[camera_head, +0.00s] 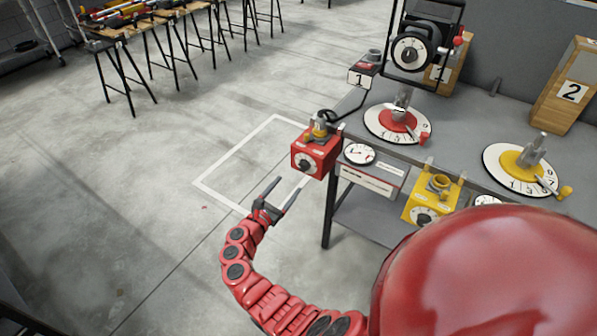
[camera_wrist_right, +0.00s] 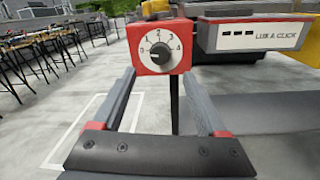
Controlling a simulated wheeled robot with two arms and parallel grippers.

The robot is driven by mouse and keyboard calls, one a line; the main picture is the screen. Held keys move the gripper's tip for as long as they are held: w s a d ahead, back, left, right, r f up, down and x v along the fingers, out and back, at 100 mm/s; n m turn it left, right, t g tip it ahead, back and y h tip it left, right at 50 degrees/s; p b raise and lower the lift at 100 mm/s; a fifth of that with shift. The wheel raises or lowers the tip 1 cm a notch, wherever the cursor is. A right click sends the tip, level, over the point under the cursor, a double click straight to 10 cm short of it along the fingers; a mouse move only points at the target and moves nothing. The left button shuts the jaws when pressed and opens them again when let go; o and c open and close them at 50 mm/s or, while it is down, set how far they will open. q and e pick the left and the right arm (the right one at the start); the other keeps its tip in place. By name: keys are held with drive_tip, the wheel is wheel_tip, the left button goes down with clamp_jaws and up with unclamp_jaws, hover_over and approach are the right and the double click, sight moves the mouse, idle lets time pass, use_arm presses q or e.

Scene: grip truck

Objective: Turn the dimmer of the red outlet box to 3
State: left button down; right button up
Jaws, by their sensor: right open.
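The red outlet box (camera_head: 316,155) sits at the left corner of the workbench in the head view. Its front carries a round white dial with a dark dimmer knob (camera_head: 306,164). In the right wrist view the red box (camera_wrist_right: 176,24) is straight ahead, with the dimmer knob (camera_wrist_right: 160,54) inside a ring of numbers. I cannot tell which number its pointer marks. My right gripper (camera_head: 290,188) is open and empty, in front of and a little below the box. In the wrist view its fingers (camera_wrist_right: 158,76) are spread below the dial, apart from the knob. My left gripper is not in view.
A yellow outlet box (camera_head: 418,208) stands to the right along the bench edge. Round dials (camera_head: 382,135) and wooden blocks (camera_head: 570,90) stand on the bench (camera_head: 455,130). A grey-white unit (camera_wrist_right: 262,38) adjoins the red box.

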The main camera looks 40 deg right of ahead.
sight(302, 169)
drive_tip(key=x, duration=0.9)
drive_tip(key=shift+f+b, duration=0.15)
drive_tip(key=shift+b, duration=0.25)
drive_tip(key=shift+c, duration=0.2)
clamp_jaws()
